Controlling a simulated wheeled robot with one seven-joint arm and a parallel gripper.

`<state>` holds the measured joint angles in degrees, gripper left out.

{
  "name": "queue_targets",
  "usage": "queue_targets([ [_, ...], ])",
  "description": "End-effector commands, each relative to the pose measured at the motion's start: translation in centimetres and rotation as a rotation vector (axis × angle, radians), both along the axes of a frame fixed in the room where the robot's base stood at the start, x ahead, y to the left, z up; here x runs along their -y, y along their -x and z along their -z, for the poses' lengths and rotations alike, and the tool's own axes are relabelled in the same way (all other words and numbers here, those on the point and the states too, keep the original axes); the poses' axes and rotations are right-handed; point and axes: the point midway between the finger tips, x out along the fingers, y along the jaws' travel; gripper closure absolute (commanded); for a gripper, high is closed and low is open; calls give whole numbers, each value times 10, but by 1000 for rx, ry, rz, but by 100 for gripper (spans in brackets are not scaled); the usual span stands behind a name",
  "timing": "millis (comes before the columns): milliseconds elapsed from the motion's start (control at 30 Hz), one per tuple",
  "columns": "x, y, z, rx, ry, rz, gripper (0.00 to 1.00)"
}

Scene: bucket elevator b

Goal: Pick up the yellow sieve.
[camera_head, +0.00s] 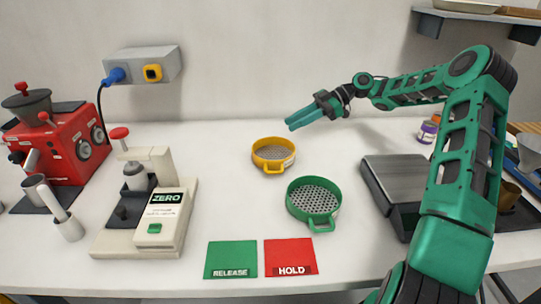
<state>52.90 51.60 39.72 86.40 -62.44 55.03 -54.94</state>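The yellow sieve (273,155) lies on the white table near the middle of the head view, its perforated floor facing up. A small label shows on its right rim, and a short tab shows at its front. My gripper (288,123) is above and to the right of the sieve, pointing left, apart from it. Its two green fingers look close together, with nothing visible between them. Whether they are fully shut is too small to tell.
A green sieve (314,201) lies just in front and right. Green RELEASE (231,260) and red HOLD (291,257) pads lie at the front edge. A ZERO device (163,214) and red machine (68,150) stand left. A grey flat-topped device (398,180) stands right.

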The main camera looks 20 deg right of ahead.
Motion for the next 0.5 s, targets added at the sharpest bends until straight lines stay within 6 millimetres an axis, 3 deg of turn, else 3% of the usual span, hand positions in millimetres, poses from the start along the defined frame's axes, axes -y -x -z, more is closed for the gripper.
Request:
queue_targets([
  [200,-31,-2,13,-2,0,-6,75],
  [500,-49,-3,21,-1,0,-9,75],
])
